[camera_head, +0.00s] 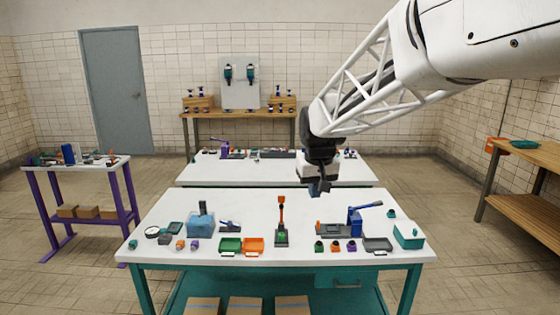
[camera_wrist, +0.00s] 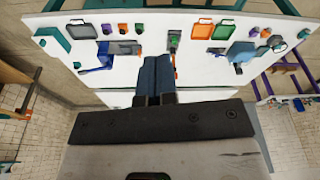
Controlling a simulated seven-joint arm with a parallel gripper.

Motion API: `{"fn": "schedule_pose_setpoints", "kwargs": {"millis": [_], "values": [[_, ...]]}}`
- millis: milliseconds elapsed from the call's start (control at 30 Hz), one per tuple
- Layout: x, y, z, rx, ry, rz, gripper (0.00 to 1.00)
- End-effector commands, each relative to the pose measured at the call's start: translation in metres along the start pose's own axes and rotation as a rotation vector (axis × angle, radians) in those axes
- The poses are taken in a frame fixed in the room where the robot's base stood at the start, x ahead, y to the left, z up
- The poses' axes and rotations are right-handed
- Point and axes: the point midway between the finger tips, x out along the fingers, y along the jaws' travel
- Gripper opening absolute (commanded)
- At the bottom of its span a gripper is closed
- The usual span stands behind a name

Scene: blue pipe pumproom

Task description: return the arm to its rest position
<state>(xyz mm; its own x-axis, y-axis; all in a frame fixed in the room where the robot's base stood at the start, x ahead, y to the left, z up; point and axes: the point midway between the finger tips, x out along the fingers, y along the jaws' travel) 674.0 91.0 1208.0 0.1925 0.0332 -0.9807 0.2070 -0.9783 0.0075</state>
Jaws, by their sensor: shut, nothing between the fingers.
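My gripper (camera_head: 319,190) hangs from my white lattice arm, right of centre in the head view, above the far part of the front white table (camera_head: 300,215). In the wrist view my gripper (camera_wrist: 156,62) shows two blue fingers pressed together with nothing between them. It touches no object. The table also shows in the wrist view (camera_wrist: 200,70). How high the fingertips are above the tabletop is hard to tell.
A blue lever press (camera_head: 355,222) stands near right on the table. An orange-topped upright tool (camera_head: 281,225), green tray (camera_head: 230,245), orange tray (camera_head: 254,245) and blue block (camera_head: 201,223) stand leftward. A second white table (camera_head: 240,172) lies behind.

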Motion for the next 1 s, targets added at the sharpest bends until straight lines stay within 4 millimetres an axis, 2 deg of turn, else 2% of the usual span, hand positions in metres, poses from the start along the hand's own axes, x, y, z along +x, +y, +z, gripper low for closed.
{"fn": "schedule_pose_setpoints", "kwargs": {"millis": [33, 500, 1000], "values": [[-0.005, 0.003, 0.013, 0.007, 0.002, 0.002, 0.0], [-0.027, 0.018, 0.126, 0.075, 0.012, 0.016, 0.0], [-0.029, 0.023, 0.247, 0.145, 0.023, 0.03, 0.0]]}}
